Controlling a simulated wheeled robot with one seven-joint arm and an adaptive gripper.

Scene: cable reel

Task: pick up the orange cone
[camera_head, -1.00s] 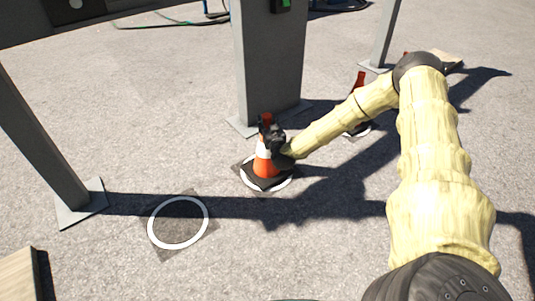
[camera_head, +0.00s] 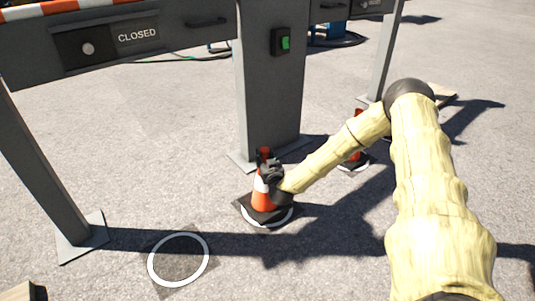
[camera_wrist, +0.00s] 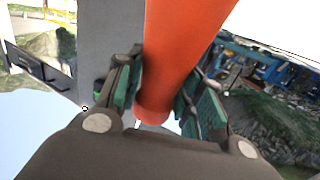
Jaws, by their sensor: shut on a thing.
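The orange cone (camera_head: 263,201) has a white band and a black square base. It stands upright over a white ring on the paving, in front of a grey post. I cannot tell whether its base touches the ground. My gripper (camera_head: 266,171) is shut on the cone's upper part from the right and hides some of it. In the wrist view the orange shaft (camera_wrist: 185,50) lies between the two green-padded fingers.
A second orange cone (camera_head: 353,157) stands further back, partly hidden by my arm. An empty white ring (camera_head: 179,260) is painted front left. A grey post with a green switch (camera_head: 285,42) and a panel marked CLOSED (camera_head: 137,36) stand behind. Paving between is clear.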

